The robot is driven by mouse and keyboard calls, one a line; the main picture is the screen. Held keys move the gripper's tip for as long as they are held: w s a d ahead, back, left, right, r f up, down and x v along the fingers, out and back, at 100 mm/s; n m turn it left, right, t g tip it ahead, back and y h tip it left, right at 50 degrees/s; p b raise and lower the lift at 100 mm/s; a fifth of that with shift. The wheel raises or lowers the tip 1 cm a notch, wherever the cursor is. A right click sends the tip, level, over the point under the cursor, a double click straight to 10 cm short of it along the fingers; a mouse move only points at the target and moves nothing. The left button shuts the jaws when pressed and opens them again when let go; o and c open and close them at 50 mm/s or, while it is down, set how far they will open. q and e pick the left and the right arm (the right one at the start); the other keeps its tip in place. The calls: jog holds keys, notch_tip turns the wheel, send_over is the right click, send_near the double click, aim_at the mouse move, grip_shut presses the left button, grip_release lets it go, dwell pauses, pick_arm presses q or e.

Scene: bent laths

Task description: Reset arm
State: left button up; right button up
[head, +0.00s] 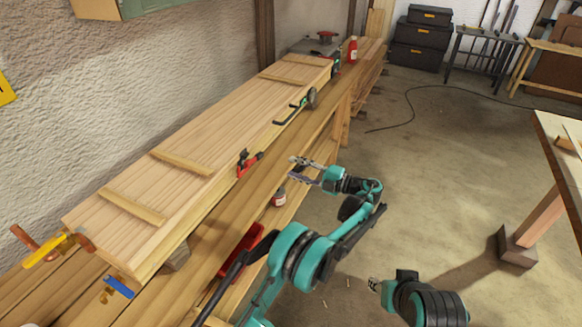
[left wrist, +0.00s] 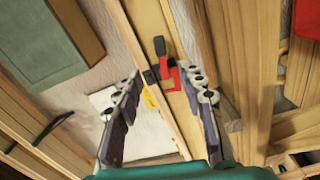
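My left gripper (head: 292,168) is in the air in front of the workbench edge, in the middle of the head view. In the left wrist view its two fingers (left wrist: 162,90) stand well apart with nothing between them. A red clamp (head: 248,163) sits on the near edge of the wooden panel (head: 225,125), to the left of the gripper and apart from it. A red clamp with a black handle (left wrist: 170,78) shows beyond the fingers in the left wrist view. My right gripper (head: 375,286) is low over the floor, and its fingers are too small to judge.
Several laths (head: 132,206) lie across the panel. A dark clamp (head: 292,111), a yellow clamp (head: 45,250) and a blue clamp (head: 118,287) are at its edges. A red bottle (head: 352,50) stands at the far end. Another table (head: 555,150) is at right, with open floor between.

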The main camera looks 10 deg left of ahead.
dwell(0.3)
pick_arm(q)
jog(key=s+a+r+m+h, duration=0.2)
jog(key=a+r+m+h, duration=0.2)
jog(key=a+r+m, duration=0.3)
jog(key=s+a+r+m+g+h, duration=0.1)
jog(key=s+a+m+h, duration=0.3)
jog(key=s+a+m, duration=0.5)
jog(key=s+d+f+m+h, duration=0.1)
jog(key=s+f+m+h, duration=0.1)
jog(key=s, duration=0.7)
jog(key=s+d+f+m+t+h, duration=0.1)
jog(key=s+f+m+h, duration=0.1)
jog(key=s+m+h, duration=0.2)
jog(key=s+d+f+m+t+h, duration=0.1)
jog(key=s+d+f+m+h, duration=0.1)
jog(key=s+m, duration=0.6)
jog(key=shift+s+f+h, duration=0.5)
jog(key=shift+s+f, duration=0.1)
jog(key=shift+s, duration=2.4)
